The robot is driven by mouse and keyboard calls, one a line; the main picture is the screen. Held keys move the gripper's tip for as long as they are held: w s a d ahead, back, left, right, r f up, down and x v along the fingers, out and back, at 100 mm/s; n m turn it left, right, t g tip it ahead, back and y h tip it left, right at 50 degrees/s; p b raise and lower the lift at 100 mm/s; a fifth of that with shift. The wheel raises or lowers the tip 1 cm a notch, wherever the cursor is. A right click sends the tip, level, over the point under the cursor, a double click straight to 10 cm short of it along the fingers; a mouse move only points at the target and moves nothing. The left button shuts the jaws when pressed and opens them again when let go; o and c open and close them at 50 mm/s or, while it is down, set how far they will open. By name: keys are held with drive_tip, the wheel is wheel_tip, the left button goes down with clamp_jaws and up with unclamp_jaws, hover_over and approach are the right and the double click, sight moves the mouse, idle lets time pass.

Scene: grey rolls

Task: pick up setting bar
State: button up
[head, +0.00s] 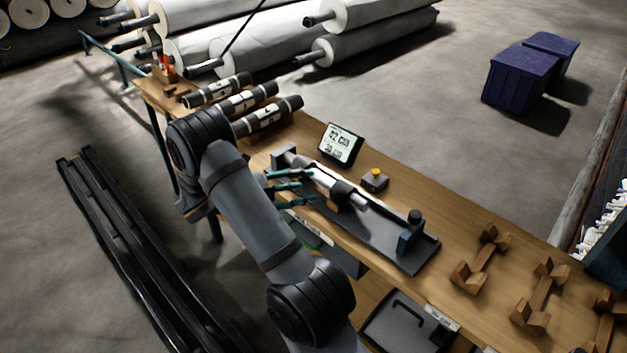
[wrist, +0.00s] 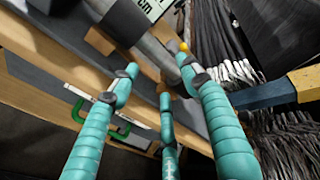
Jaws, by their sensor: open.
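A light grey bar (head: 322,180) with a black collar (head: 342,191) lies on a long dark bench stand (head: 410,254). It appears to be the setting bar, but I cannot read a label on it. In the wrist view the grey bar (wrist: 158,58) runs diagonally just beyond my fingertips. My gripper (head: 288,187) has teal fingers, spread apart, and is beside the bar on its near left side. In the wrist view my gripper (wrist: 155,82) is open with nothing held between the fingers. I cannot tell whether any finger touches the bar.
A display (head: 341,143) and a small box with a yellow button (head: 375,180) stand behind the bar. Three dark, labelled cylinders (head: 250,98) lie at the table's far end. Wooden cradles (head: 482,258) stand at the right. An open drawer (head: 405,325) is below the front edge.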

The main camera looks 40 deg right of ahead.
sight(319, 182)
drive_tip(key=x, duration=0.6)
drive_tip(key=shift+w+d+f, duration=0.2)
drive_tip(key=shift+w+d, duration=0.05)
drive_tip(key=shift+w, duration=0.05)
drive_tip(key=shift+c, duration=0.7)
clamp_jaws()
